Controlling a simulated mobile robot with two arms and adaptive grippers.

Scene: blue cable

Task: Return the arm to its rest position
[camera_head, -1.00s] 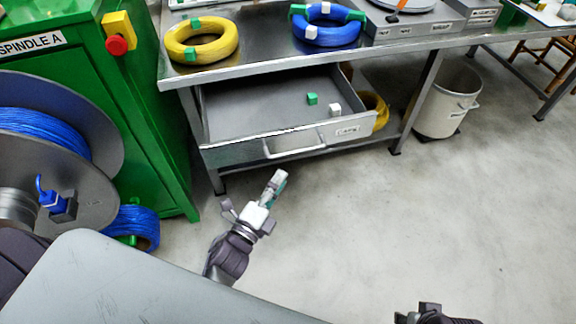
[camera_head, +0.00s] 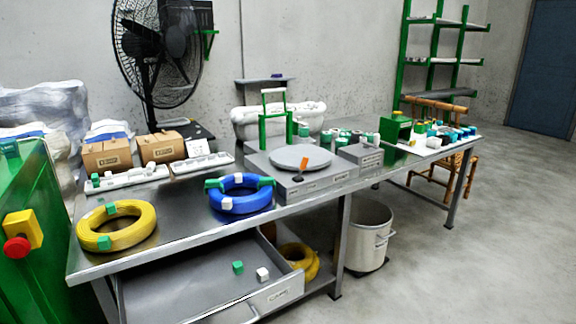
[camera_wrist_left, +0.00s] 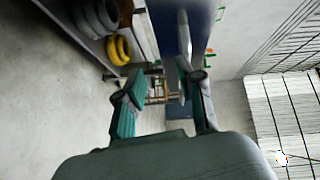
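My left gripper (camera_wrist_left: 166,100) shows in the left wrist view with its two teal-padded fingers spread apart. I see nothing held between them. Neither of my arms shows in the head view, and my right gripper is in no current view. The blue cable coil (camera_head: 240,201), with green and white blocks around it, lies on the metal workbench (camera_head: 180,222). A yellow coil (camera_head: 117,235) lies to its left.
The bench drawer (camera_head: 190,290) stands open with a green block (camera_head: 238,267) and a white block (camera_head: 262,274) inside. A green cabinet (camera_head: 40,270) stands at left. A white bin (camera_head: 368,240) stands under the bench.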

